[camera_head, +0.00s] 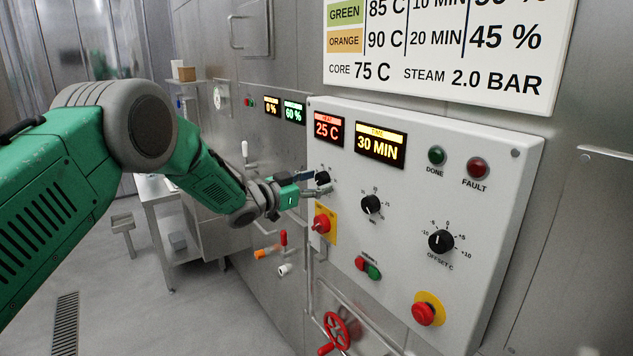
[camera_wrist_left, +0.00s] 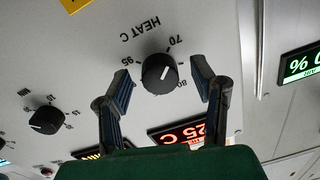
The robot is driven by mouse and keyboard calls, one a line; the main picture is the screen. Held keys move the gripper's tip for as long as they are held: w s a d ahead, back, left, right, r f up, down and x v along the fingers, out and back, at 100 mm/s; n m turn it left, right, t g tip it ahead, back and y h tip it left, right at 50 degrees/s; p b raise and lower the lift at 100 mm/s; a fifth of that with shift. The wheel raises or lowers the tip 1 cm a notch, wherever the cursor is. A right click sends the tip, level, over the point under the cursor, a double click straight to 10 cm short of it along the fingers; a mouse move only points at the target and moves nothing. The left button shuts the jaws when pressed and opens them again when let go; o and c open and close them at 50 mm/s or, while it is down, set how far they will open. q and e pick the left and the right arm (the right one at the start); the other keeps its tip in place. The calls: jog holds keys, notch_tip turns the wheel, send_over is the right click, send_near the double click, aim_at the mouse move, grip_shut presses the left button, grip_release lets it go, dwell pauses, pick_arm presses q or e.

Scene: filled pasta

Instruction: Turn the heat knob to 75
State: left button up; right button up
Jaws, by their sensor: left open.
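The heat knob (camera_head: 322,178) is a black round dial at the upper left of the white control panel (camera_head: 400,275). In the left wrist view, the heat knob (camera_wrist_left: 160,74) appears upside down under the label HEAT C, with 70, 80 and 95 around it. Its white mark points roughly towards the 70 side; the exact setting is hard to read. My left gripper (camera_head: 308,184) is at the panel's left side. In the left wrist view, its fingers (camera_wrist_left: 161,72) are open, one on each side of the knob, with visible gaps. The heat display (camera_head: 328,130) reads 25 C.
A red switch on a yellow plate (camera_head: 322,223) sits just below the heat knob. The timer knob (camera_head: 371,205) and offset knob (camera_head: 441,241) lie to the right. A red emergency button (camera_head: 424,313) and a red handwheel (camera_head: 337,330) are lower down.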

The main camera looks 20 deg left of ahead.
pick_arm(q)
jog(key=c, duration=1.1)
jog(key=shift+c, duration=0.2)
jog(key=shift+f+m+b, duration=0.1)
jog(key=shift+m+b, duration=0.6)
jog(key=shift+b, duration=0.2)
jog(key=m+b, duration=0.6)
jog(key=shift+f+b, duration=0.15)
jog(key=shift+b, duration=0.15)
jog(key=shift+m+b, duration=1.65)
jog(key=shift+m, duration=0.15)
jog(key=o, duration=1.1)
